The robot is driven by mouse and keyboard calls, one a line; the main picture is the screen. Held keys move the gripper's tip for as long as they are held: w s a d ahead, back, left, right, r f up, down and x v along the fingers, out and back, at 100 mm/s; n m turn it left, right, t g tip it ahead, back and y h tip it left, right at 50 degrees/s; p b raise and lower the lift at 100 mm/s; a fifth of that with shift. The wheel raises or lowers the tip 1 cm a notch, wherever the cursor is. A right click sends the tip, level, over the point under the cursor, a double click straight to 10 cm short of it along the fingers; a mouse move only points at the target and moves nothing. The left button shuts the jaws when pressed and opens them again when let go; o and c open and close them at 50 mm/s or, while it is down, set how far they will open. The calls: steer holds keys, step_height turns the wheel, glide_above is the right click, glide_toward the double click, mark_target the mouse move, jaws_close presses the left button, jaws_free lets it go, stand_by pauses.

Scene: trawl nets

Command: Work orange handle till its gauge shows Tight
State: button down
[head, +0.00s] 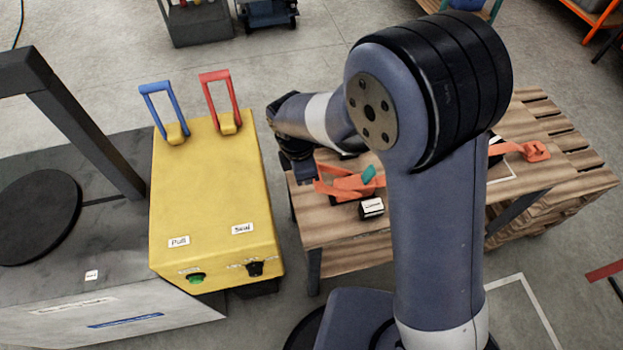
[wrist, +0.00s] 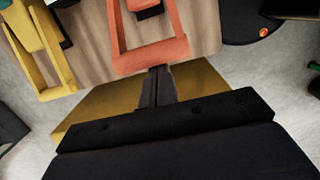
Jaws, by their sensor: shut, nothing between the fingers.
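The orange handle (head: 325,187) is an open frame on the wooden table, partly behind my arm. In the wrist view the orange handle (wrist: 150,54) has its crossbar just beyond my fingertips. My gripper (wrist: 158,72) is shut and empty, its tips close to or touching that bar; I cannot tell which. In the head view my gripper (head: 304,172) is at the table's left edge beside the handle. A small black block with a white label (head: 371,207) sits near the handle. Its text is too small to read, and I cannot tell whether it is the gauge.
A yellow box (head: 205,205) with a blue handle (head: 160,103) and a red handle (head: 220,95) stands left of the wooden table (head: 345,237). A yellow handle (wrist: 40,45) is at the left in the wrist view. Another orange piece (head: 530,150) lies on the table's right.

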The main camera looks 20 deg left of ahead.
steer(key=w+d+r+g+y+b, duration=0.4)
steer(key=w+d+r+y+b, duration=0.1)
steer(key=d, duration=0.4)
steer(key=shift+w+d+r+y+b, duration=0.15)
steer(key=shift+w+d+y+b, duration=0.25)
steer(key=shift+y+b, duration=0.55)
steer(key=shift+r, duration=0.1)
